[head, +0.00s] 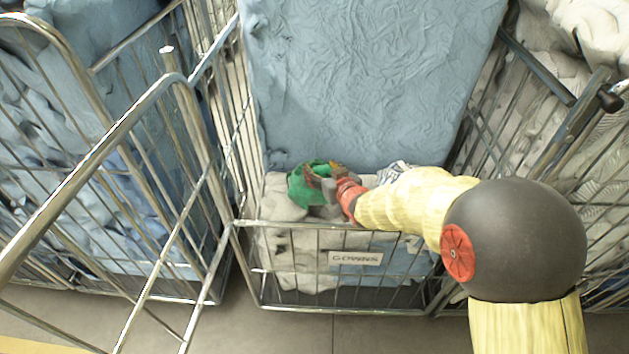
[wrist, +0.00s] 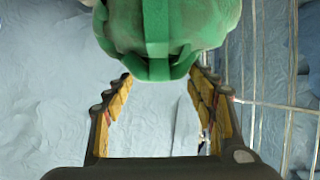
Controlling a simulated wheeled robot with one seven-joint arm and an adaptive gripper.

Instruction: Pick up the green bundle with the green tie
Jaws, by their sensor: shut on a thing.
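The green bundle (head: 306,188) is in the front of the middle wire cart, just above pale folded cloth in the head view. In the wrist view the bundle (wrist: 205,22) fills the top centre, with a brighter green tie (wrist: 157,42) running down it and across it. My gripper (head: 330,186) reaches in from the right over the cart's front rail and is shut on the bundle. In the wrist view the two fingers of my gripper (wrist: 163,78) stand on either side of the bundle's lower edge. The bundle's far side is hidden.
The middle cart (head: 335,226) has a front rail and a "GOWNS" label (head: 355,258). A large blue wrapped block (head: 370,80) stands behind the bundle. Another cart of blue bundles (head: 60,150) is at left, and pale bundles (head: 590,35) are at right.

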